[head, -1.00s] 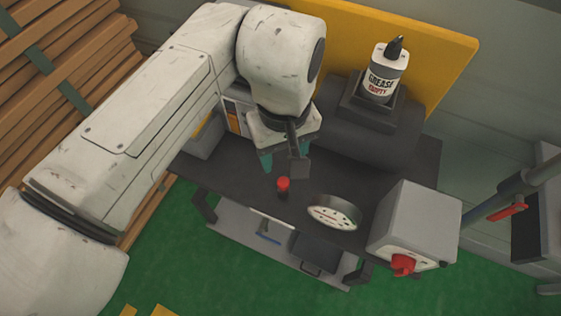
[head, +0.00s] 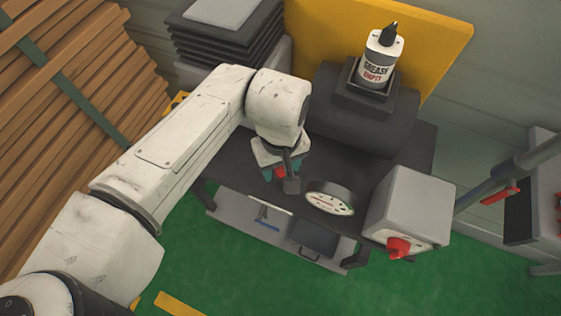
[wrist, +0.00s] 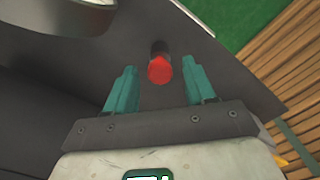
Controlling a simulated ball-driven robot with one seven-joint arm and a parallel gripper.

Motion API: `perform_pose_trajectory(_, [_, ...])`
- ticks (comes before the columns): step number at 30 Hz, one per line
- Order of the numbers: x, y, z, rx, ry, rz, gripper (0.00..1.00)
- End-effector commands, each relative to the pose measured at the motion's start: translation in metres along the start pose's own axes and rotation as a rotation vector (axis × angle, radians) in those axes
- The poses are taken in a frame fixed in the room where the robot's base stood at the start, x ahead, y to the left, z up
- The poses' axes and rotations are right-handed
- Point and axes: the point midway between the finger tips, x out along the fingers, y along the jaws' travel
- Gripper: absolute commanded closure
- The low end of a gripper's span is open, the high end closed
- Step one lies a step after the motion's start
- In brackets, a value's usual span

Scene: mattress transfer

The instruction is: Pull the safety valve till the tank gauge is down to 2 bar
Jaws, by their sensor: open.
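The safety valve is a small red-topped knob (wrist: 159,68) on a dark stem, on the dark bench top. In the head view the red knob (head: 279,173) is partly hidden by my gripper (head: 275,172). In the wrist view my gripper (wrist: 156,90) is open, its two teal fingers apart, and the knob shows between and slightly beyond the fingertips. I cannot tell whether a finger touches it. The round white-faced gauge (head: 330,198) stands to the right of the valve; its reading is too small to tell.
A grey box with a red rotary switch (head: 398,248) stands right of the gauge. A dark tank (head: 362,130) behind carries a grease bottle (head: 381,57) marked empty. Stacked planks (head: 75,110) lie at left. Green floor (head: 240,285) lies in front.

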Motion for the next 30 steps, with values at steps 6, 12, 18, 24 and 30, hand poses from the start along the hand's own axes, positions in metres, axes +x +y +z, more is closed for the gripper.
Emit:
perform_pose_trajectory(6, [-0.0003,0.0001,0.0000,0.000,0.000,0.000,0.63])
perform_pose_trajectory(12, [-0.0005,0.0001,0.0000,0.000,0.000,0.000,0.82])
perform_pose_trajectory(18, [-0.0006,0.0001,0.0000,0.000,0.000,0.000,1.00])
perform_pose_trajectory(24, [-0.0006,0.0001,0.0000,0.000,0.000,0.000,1.00])
perform_pose_trajectory(30, [-0.0035,0.0003,0.0000,0.000,0.000,0.001,1.00])
